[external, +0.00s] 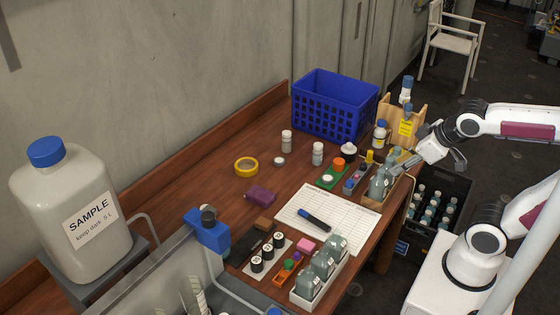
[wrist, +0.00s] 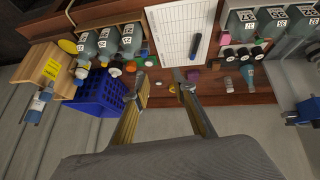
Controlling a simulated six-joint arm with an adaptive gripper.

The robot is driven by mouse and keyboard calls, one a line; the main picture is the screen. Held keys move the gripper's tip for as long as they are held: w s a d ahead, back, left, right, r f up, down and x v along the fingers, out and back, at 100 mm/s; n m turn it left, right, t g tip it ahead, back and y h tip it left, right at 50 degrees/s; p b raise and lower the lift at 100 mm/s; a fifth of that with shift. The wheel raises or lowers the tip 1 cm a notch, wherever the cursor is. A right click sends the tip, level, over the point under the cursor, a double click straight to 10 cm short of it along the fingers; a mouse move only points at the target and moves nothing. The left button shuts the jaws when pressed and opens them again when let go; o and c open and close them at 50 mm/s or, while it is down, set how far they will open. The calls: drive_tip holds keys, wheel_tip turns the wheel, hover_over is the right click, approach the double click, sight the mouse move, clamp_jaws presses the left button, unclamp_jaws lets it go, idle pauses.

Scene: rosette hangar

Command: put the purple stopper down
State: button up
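My gripper (external: 428,164) is at the right end of the wooden table, above the grey bottles there. In the wrist view my gripper (wrist: 163,88) has its two fingers apart, with nothing held between them. I cannot make out a purple stopper for certain in either view. A dark purple block (external: 260,195) lies on the table left of the white sheet, away from my gripper; it also shows in the wrist view (wrist: 192,75).
A blue basket (external: 335,105) stands at the table's back. A printed sheet (external: 325,218) with a dark blue marker (external: 314,219) lies mid-table. Grey bottles fill a white tray (external: 320,285) in front. A black crate (external: 437,215) of bottles is below the right edge.

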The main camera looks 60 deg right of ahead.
drive_tip(key=w+d+n+t+h, duration=0.1)
drive_tip(key=w+d+n+t, duration=0.15)
drive_tip(key=w, duration=0.65)
drive_tip(key=w+a+f+n+t+y, duration=0.1)
drive_tip(key=w+a+f+n+y, duration=0.15)
drive_tip(key=w, duration=0.45)
drive_tip(key=w+a+f+n+t+y, duration=0.1)
drive_tip(key=w+f+n, duration=0.15)
drive_tip(key=w, duration=0.45)
drive_tip(key=w+a+f+n+g+y, duration=0.1)
drive_tip(key=w+a+f+n+y, duration=0.2)
drive_tip(key=a+f, duration=0.15)
drive_tip(key=s+a+f+n+g+y, duration=0.1)
drive_tip(key=s+a+f+g+y, duration=0.1)
drive_tip(key=s+a+f, duration=0.1)
drive_tip(key=s+a+f+n+g+y, duration=0.2)
drive_tip(key=s+a+f+y, duration=0.1)
drive_tip(key=a+f, duration=0.1)
drive_tip(key=s+a+f+n+g+y, duration=0.1)
drive_tip(key=s+a+f+g+y, duration=0.2)
drive_tip(key=a, duration=0.1)
drive_tip(key=shift+s+a+f+n, duration=0.2)
drive_tip(key=shift+s+f+n, duration=0.05)
drive_tip(key=shift+s+n, duration=0.1)
drive_tip(key=shift+s+a+f+g+y, duration=0.1)
drive_tip(key=shift+s+a+g+y, duration=0.2)
drive_tip(key=shift+s, duration=0.25)
drive_tip(key=shift+d, duration=0.1)
